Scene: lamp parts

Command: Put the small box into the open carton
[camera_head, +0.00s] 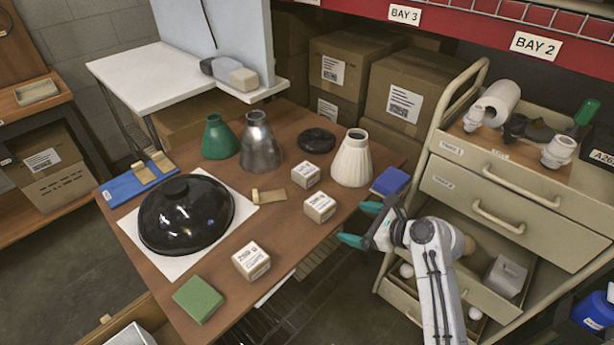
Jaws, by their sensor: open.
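Three small white-and-tan labelled boxes stand on the brown table: a back one (305,174), a middle one (319,207) and a front one (251,260). I cannot tell which one the task means. My gripper (362,224), with teal fingertips, is open and empty just beyond the table's right edge, to the right of the middle box and apart from it. A brown open-topped container (104,331), perhaps the open carton, is cut off at the bottom left edge, with something pale inside it.
A black dome shade (187,214) lies on a white sheet. Green (219,140), metal (260,145) and white (351,160) shades stand behind the boxes. A green block (198,299) lies at the front. A drawer cart (505,200) with an open lower drawer stands right.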

